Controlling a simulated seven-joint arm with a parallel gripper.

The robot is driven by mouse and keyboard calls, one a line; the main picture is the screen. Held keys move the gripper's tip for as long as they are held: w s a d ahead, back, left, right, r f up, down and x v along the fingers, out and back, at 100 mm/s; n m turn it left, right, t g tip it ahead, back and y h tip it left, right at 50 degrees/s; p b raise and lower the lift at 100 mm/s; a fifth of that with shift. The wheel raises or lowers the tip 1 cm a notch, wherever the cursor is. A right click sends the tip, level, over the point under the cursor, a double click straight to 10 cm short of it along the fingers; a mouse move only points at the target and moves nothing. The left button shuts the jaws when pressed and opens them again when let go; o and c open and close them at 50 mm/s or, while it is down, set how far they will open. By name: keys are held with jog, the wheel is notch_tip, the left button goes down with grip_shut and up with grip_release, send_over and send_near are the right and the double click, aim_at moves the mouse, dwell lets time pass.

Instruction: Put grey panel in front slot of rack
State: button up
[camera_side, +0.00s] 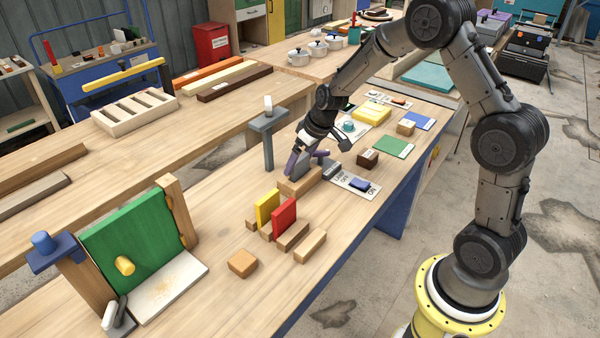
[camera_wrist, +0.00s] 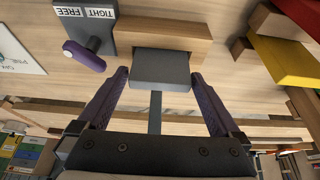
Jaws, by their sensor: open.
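The grey panel (camera_wrist: 160,70) shows as a grey block against a wooden block (camera_wrist: 165,38) in the wrist view. My gripper (camera_wrist: 160,75) is open, with a purple finger on each side of the panel and visible gaps to both. In the side view my gripper (camera_side: 306,162) is low over the wooden block (camera_side: 300,182), and the panel is mostly hidden there. The wooden rack (camera_side: 293,236) stands to the left, with a yellow panel (camera_side: 267,209) and a red panel (camera_side: 284,218) upright in it. The gap before its frontmost wooden bar (camera_side: 310,245) looks empty.
A labelled grey plate with a purple lever (camera_wrist: 84,56) sits close to the wooden block. A grey post (camera_side: 268,142) stands behind my gripper. A loose wooden block (camera_side: 242,263) and a green board fixture (camera_side: 140,245) lie left of the rack.

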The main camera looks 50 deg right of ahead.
jog(key=shift+w+f, duration=0.1)
jog(key=shift+f, duration=0.1)
jog(key=c, duration=1.1)
jog(key=shift+r, duration=0.1)
jog(key=shift+r, duration=0.4)
notch_tip(320, 180, up, 14)
jog(key=s+a, duration=1.3)
jog(key=a, duration=0.3)
notch_tip(320, 180, down, 6)
jog(key=shift+r, duration=0.2)
